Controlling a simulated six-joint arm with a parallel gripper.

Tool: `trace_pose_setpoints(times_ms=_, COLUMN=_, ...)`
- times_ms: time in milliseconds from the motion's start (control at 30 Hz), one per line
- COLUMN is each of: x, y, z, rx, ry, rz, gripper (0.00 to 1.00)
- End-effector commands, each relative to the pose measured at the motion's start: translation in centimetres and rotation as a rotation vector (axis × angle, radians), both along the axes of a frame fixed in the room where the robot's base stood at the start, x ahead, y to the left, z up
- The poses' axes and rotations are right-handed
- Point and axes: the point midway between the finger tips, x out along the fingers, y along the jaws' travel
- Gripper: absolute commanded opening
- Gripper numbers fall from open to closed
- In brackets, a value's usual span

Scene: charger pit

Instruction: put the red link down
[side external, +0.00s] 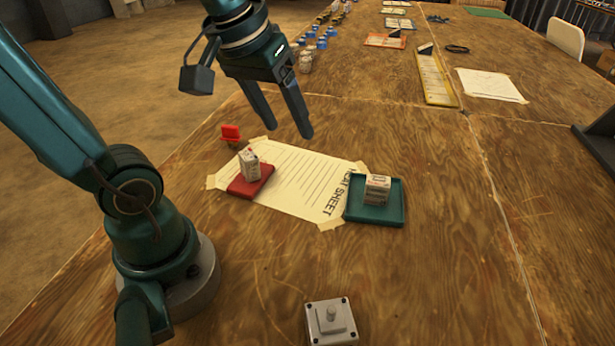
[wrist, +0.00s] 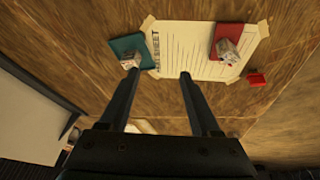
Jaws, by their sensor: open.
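The red link (side external: 230,133) is a small red piece at the left edge of the taped sheet, on or just above the table. It also shows in the wrist view (wrist: 257,78), to the right of the sheet. I cannot tell exactly how it rests. My gripper (side external: 289,120) is open and empty, raised above the far side of the sheet. In the wrist view its two fingers (wrist: 158,75) point toward the sheet with nothing between them. The red link is apart from both fingers.
A red pad (side external: 240,187) and a teal tray (side external: 390,213) each carry a small white box. The paper sheet (side external: 290,178) is taped between them. A grey box with a knob (side external: 331,335) stands at the front. Several blue-capped bottles (side external: 318,42) stand farther back.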

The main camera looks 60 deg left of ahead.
Motion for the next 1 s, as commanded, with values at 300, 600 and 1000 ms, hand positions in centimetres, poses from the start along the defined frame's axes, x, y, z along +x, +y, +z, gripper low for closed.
trace_pose_setpoints(times_ms=300, x=-4.8, y=-4.2, z=-3.4, rx=0.111, ry=-0.077, rz=-0.41, gripper=0.64)
trace_pose_setpoints(times_ms=600, x=-5.1, y=-4.3, z=-3.7, rx=0.119, ry=-0.082, rz=-0.439, gripper=0.64)
trace_pose_setpoints(times_ms=1000, x=-5.1, y=-4.3, z=-3.7, rx=0.12, ry=-0.082, rz=-0.437, gripper=0.64)
